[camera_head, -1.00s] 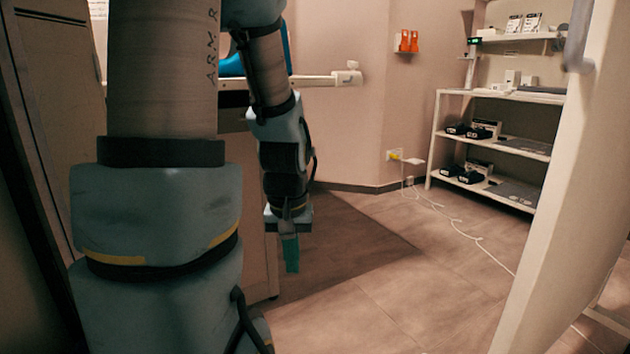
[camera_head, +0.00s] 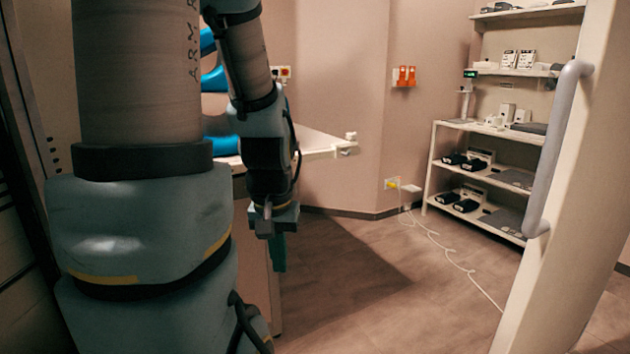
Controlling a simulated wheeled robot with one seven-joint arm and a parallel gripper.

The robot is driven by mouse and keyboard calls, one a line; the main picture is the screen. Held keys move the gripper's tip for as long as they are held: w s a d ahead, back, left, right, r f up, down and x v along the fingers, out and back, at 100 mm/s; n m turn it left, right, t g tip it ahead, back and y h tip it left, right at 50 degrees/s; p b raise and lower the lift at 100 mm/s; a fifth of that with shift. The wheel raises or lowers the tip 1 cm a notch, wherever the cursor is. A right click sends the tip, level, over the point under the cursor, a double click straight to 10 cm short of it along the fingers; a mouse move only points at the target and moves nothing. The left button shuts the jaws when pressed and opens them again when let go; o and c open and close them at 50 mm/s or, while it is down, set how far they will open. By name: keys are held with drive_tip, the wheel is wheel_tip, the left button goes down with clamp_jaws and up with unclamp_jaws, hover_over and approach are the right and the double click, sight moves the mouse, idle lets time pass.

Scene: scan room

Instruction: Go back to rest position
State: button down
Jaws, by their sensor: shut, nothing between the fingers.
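My gripper (camera_head: 277,252) hangs from my arm left of the picture's middle and points down above the floor. Its teal fingers are shut, with nothing between them. My large upper arm fills the left side of the view and hides part of the room behind it. My gripper hangs in front of a white table or bench (camera_head: 325,148) that stands partly behind my arm.
A white door (camera_head: 575,200) with a grey handle (camera_head: 555,150) stands close on the right. A shelf unit (camera_head: 430,165) with boxes and devices is at the back right. A white cable (camera_head: 450,258) lies on the floor (camera_head: 390,290), which is otherwise open in the middle.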

wheel_tip(320, 180, up, 16)
drive_tip(key=p, duration=1.3)
drive_tip(key=shift+f, duration=0.1)
